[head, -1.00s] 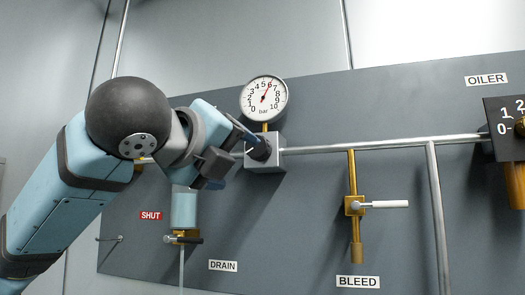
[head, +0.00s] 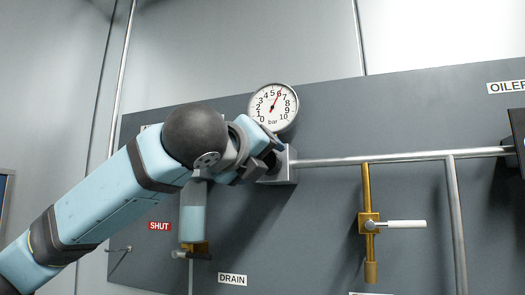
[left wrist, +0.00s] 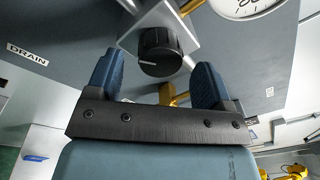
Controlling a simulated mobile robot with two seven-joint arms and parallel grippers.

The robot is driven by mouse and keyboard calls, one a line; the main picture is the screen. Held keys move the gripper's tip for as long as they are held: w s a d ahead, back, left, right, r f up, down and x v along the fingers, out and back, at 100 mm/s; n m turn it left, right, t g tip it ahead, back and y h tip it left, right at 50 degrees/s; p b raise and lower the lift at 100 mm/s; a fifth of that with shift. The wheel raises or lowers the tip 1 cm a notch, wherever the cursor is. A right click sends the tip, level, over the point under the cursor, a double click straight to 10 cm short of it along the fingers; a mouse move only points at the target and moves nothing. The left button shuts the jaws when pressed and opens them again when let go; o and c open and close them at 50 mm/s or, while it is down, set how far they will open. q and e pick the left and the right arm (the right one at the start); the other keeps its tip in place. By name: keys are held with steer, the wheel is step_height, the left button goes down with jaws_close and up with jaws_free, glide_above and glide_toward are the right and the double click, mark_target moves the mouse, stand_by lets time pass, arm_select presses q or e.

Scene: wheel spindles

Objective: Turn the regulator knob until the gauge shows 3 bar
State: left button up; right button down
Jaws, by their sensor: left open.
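The round white gauge (head: 273,108) is at the upper middle of the head view, its red needle near 6 bar. The grey regulator block (head: 289,166) sits below it on the panel. The black regulator knob (left wrist: 158,50), ribbed and with a white mark, faces me in the left wrist view. My left gripper (left wrist: 157,66) is open, its two blue fingers on either side of the knob's near end. In the head view the left gripper (head: 262,162) largely hides the knob. My right gripper is not in view.
A metal pipe (head: 400,158) runs right from the regulator block. A brass bleed valve with a white lever (head: 405,224) hangs from it. A filter bowl (head: 193,212) and drain valve are below my left wrist. The SHUT label (head: 159,226) is nearby.

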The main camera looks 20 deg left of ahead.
arm_select(q)
steer(key=shift+w+d, duration=0.1)
steer(key=shift+w, duration=0.8)
steer(key=shift+c, duration=0.2)
steer(key=c, duration=0.7)
steer(key=shift+c, duration=0.9)
steer(key=shift+d+f, duration=0.1)
